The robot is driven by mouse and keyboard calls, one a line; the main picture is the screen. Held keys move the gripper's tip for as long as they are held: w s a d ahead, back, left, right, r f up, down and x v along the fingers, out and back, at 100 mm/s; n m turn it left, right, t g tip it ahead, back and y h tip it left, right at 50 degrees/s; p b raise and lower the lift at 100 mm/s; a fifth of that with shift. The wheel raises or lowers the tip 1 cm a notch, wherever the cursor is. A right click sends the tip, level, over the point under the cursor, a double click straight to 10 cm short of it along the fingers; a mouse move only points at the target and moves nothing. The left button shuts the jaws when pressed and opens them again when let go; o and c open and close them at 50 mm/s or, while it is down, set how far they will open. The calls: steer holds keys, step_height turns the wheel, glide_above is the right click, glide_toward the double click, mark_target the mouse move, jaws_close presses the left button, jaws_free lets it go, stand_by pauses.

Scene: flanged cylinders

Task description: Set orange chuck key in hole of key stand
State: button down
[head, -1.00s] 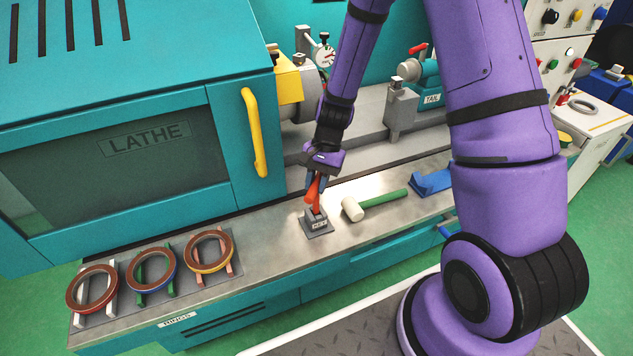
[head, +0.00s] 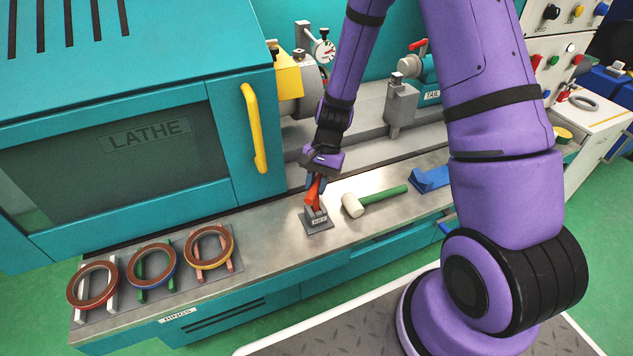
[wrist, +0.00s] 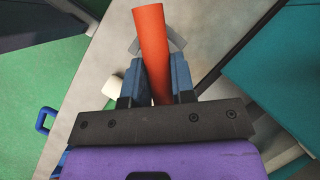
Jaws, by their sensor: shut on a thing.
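The orange chuck key (head: 312,195) is held between the blue fingers of my gripper (head: 316,183). In the wrist view the key (wrist: 151,40) stands out between the two fingers (wrist: 158,80). The grey key stand (head: 318,225), labelled KEY, sits on the metal ledge in front of the lathe. The key's lower end is right at the top of the stand. In the wrist view only a grey edge of the stand (wrist: 176,40) shows behind the key. The hole is hidden, so I cannot tell whether the key's tip is inside it.
A mallet with a white head (head: 352,205) and green handle lies close to the right of the stand. A blue block (head: 430,180) lies farther right. Three rings on racks (head: 152,268) stand at the left. The lathe door's yellow handle (head: 254,130) is behind.

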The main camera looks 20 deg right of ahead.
steer(key=shift+f, duration=0.45)
steer(key=c, duration=0.9)
jaws_free()
steer(key=v, duration=1)
steer(key=shift+d+r, duration=0.15)
steer(key=shift+r, duration=0.25)
